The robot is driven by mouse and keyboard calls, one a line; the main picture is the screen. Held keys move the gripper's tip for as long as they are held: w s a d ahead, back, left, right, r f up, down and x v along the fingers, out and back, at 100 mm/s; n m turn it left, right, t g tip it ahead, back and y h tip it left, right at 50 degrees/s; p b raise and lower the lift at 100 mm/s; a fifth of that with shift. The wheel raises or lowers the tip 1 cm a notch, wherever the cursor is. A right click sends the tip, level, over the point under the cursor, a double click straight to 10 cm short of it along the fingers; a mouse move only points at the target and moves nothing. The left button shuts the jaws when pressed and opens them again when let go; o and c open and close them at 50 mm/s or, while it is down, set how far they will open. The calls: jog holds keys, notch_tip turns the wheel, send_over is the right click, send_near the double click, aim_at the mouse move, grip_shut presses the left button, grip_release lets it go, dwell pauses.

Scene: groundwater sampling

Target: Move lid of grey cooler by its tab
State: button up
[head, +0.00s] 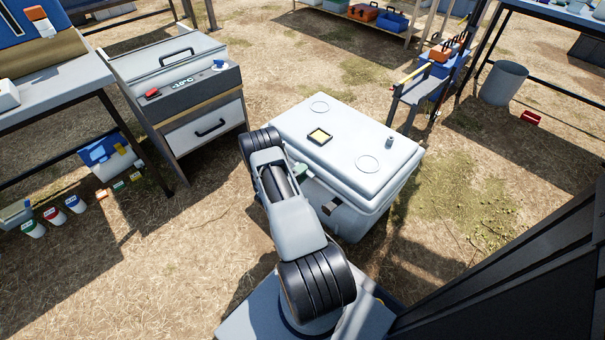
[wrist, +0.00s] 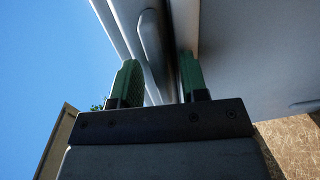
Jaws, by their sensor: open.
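The grey cooler (head: 372,205) stands on the ground with its pale lid (head: 345,125) lying on top, apparently closed. A dark latch-like piece (head: 332,208) shows on its near side. My gripper (head: 302,171) is at the cooler's near left side by the lid's edge, mostly hidden behind my arm. In the wrist view my gripper (wrist: 158,78) has its green fingers apart, with a pale edge and a rounded grey piece (wrist: 151,40), perhaps the tab, between or just beyond them. I cannot tell whether either finger touches.
On the lid lie a small yellow-and-black item (head: 320,137) and a small grey bottle (head: 389,142). A grey cabinet (head: 205,130) with a drawer stands to the left. A bucket (head: 503,83) stands at the back right. Dry ground is open right of the cooler.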

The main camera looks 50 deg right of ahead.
jog(key=shift+d, duration=0.25)
grip_shut()
dwell(0.3)
